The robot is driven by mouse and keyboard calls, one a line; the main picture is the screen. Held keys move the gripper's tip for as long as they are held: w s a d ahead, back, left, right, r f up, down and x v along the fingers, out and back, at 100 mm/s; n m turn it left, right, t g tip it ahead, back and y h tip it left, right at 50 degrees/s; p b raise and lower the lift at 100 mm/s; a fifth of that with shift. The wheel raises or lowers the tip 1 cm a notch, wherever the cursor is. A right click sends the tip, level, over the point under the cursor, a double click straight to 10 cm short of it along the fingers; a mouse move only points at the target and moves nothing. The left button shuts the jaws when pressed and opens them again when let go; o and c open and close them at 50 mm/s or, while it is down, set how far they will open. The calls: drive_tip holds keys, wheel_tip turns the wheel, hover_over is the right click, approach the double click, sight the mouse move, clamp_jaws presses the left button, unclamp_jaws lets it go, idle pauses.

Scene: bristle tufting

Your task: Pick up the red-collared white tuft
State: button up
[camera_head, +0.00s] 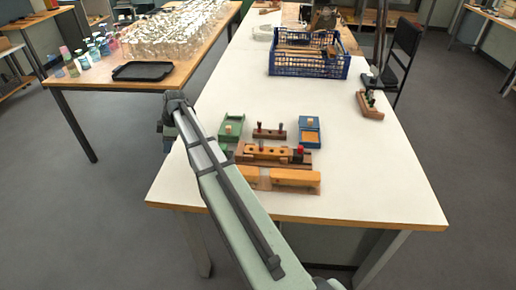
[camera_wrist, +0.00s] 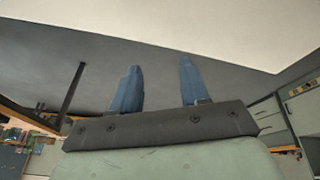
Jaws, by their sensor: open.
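My gripper (camera_wrist: 159,64) shows in the wrist view with its two blue fingers apart and nothing between them. In the head view my arm reaches up to the left edge of the white table, left of the small parts. A small red-topped piece (camera_head: 300,149) stands at the right end of a wooden block with holes (camera_head: 265,153). It is too small to tell whether a white tuft goes with the red. Pale upright pieces stand in the green tray (camera_head: 231,137) and on the blue box (camera_head: 309,134). I cannot make out a red collar on either.
A dark peg rack (camera_head: 269,134) stands between the green tray and blue box. A lighter wooden block (camera_head: 290,182) lies at the front. A blue crate (camera_head: 308,71) and a wooden holder (camera_head: 370,106) stand farther back. The table's right front is clear.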

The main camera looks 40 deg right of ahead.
drive_tip(key=s+d+r+m, duration=0.1)
drive_tip(key=s+d+r, duration=0.4)
drive_tip(key=d+r, duration=0.5)
wheel_tip(320, 180, up, 4)
drive_tip(key=r+g+h, duration=0.1)
drive_tip(key=g+h, duration=0.1)
drive_tip(key=h, duration=0.1)
hover_over(261, 140)
drive_tip(key=shift+n, duration=0.3)
drive_tip(key=f, duration=0.8)
drive_tip(key=shift+w+d+f, duration=0.1)
drive_tip(key=shift+d, duration=0.1)
drive_tip(key=shift+a+f, duration=0.2)
drive_tip(key=shift+f, duration=2.4)
drive_tip(key=shift+c, duration=0.4)
clamp_jaws()
